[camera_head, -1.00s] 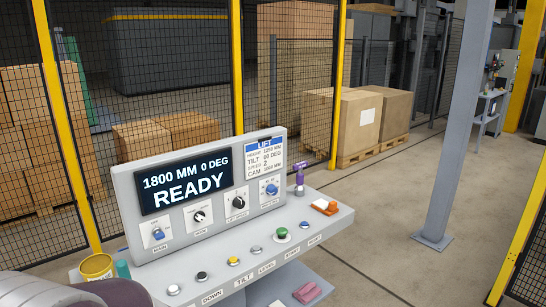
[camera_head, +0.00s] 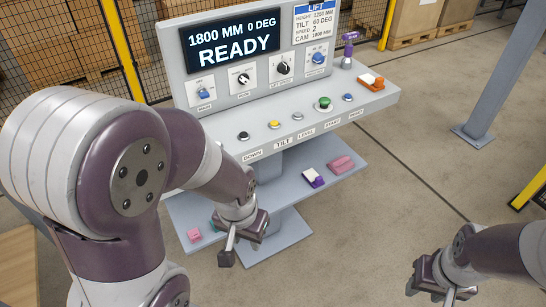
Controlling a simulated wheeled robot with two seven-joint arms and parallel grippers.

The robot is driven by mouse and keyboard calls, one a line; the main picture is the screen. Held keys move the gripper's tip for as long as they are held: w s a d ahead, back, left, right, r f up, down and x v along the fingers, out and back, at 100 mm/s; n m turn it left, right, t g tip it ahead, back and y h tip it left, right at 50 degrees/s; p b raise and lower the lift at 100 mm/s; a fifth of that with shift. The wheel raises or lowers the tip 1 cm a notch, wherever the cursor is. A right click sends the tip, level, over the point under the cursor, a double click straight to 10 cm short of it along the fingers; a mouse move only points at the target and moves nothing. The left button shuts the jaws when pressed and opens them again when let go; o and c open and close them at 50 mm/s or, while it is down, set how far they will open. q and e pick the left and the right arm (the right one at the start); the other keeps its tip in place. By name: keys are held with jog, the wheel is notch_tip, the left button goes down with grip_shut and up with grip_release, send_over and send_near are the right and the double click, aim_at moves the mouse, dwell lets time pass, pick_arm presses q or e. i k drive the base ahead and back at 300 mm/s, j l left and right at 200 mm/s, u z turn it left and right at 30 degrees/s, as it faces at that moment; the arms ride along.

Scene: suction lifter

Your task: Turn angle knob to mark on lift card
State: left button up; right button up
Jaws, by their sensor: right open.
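The grey console shows a dark display (camera_head: 230,42) reading 1800 MM 0 DEG READY. The lift card (camera_head: 317,20) on the right of the panel reads tilt 60 DEG and speed 2. Black-pointer knobs (camera_head: 243,79) and (camera_head: 283,68) sit below the display, with a blue knob (camera_head: 317,58) under the card; I cannot tell from the small labels which is the angle knob. My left gripper (camera_head: 240,245) hangs in front of the console, below the panel, touching no knob; its jaws are unclear. My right gripper (camera_head: 432,290) is open and empty at lower right, away from the console.
A blue main switch (camera_head: 204,95) and several push buttons, one green (camera_head: 324,102), line the console. A purple tool (camera_head: 348,48) and an orange item (camera_head: 371,82) are at its right end. The lower shelf (camera_head: 275,190) holds small items. A grey post (camera_head: 500,80) stands right.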

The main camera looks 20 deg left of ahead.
aim_at(317, 58)
jog(key=i+j, duration=0.1)
jog(key=i, duration=0.5)
jog(key=i+z, duration=0.1)
jog(key=i, duration=0.5)
